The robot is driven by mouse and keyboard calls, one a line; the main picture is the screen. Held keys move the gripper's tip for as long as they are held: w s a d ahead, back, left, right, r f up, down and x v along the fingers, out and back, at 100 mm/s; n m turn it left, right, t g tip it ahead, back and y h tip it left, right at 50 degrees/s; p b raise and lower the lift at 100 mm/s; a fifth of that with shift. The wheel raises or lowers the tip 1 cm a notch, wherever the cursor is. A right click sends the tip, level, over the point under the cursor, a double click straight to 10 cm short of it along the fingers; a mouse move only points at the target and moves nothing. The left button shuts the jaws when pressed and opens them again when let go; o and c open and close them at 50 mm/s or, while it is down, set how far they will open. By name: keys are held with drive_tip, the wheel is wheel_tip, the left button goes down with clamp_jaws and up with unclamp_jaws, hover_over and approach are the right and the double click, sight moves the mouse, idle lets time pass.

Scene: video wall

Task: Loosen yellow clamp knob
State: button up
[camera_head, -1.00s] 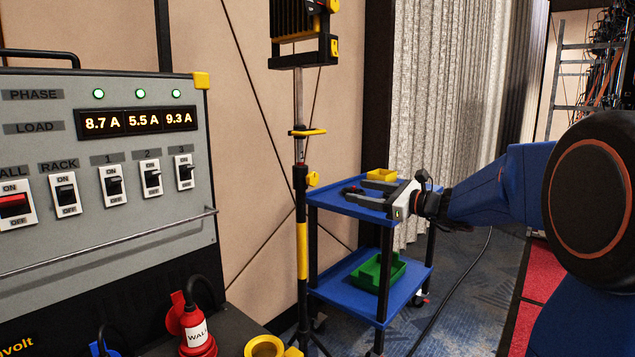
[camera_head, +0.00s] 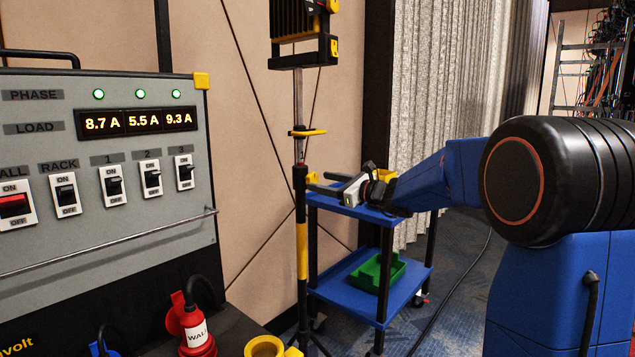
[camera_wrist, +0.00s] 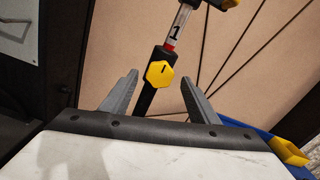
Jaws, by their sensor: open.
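The yellow clamp knob (camera_wrist: 159,74) is hexagonal with a dark mark and sits on the black stand pole (camera_wrist: 146,97). In the wrist view it appears between my two grey fingertips, just beyond them, with a gap on either side. My gripper (camera_wrist: 160,80) is open and empty. In the head view my gripper (camera_head: 317,182) points left at the pole, its tips close to the knob (camera_head: 312,178). I cannot tell there whether they touch. A silver tube (camera_wrist: 178,28) marked 1, with a red band, rises above the knob.
A blue cart (camera_head: 338,279) stands right of the pole, with a green bin (camera_head: 378,272) on its lower shelf. A yellow bin (camera_head: 383,183) is partly behind my wrist. A lamp (camera_head: 302,45) tops the stand. A power panel (camera_head: 100,230) fills the left.

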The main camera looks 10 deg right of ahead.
sight(312, 179)
drive_tip(key=shift+x, duration=1.45)
drive_tip(key=c, duration=1)
drive_tip(key=shift+c, duration=0.2)
